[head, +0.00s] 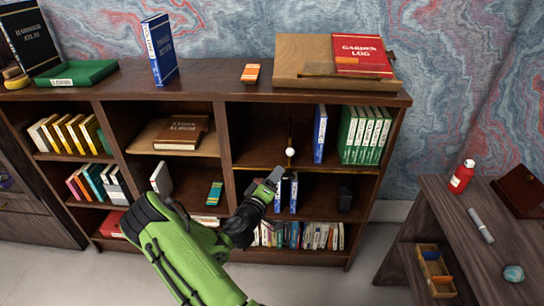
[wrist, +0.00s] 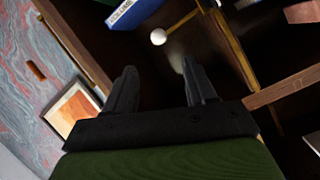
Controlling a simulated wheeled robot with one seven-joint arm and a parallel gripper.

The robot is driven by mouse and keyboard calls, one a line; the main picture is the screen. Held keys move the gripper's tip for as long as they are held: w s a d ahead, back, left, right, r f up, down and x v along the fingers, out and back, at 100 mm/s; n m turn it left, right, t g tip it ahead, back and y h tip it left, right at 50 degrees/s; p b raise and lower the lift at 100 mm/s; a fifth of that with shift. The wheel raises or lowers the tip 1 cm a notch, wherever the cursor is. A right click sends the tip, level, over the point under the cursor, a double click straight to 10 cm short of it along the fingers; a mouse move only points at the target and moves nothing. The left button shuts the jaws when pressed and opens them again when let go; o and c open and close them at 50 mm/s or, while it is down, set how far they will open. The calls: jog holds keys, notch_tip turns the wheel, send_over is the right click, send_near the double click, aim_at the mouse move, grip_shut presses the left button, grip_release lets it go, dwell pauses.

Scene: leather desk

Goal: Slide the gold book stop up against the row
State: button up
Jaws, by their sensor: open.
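The gold book stop (head: 290,140) is a thin upright rod with a white knob (head: 290,152), at the gold rail (head: 325,169) along the front edge of the upper right compartment. A blue book (head: 320,133) stands upright to its right, with a gap between them. Farther right, several green books (head: 364,135) stand in a row. My gripper (head: 273,178) is below and left of the knob, apart from it. In the wrist view my gripper (wrist: 160,71) is open and empty; the white knob (wrist: 158,37) shows beyond the fingertips, near the blue book (wrist: 130,14).
The lower right compartment holds blue books (head: 293,192) behind my gripper and a dark object (head: 345,199). A wooden board (head: 290,72) with a red book (head: 361,54) lies on top of the bookcase. A side desk (head: 465,250) stands at right.

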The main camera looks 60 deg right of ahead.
aim_at(291, 152)
jog(key=d, duration=0.5)
jog(key=w+d, duration=0.1)
jog(key=d, duration=0.8)
jog(key=shift+w+d+p, duration=0.2)
jog(key=shift+d+p, duration=0.2)
grip_shut()
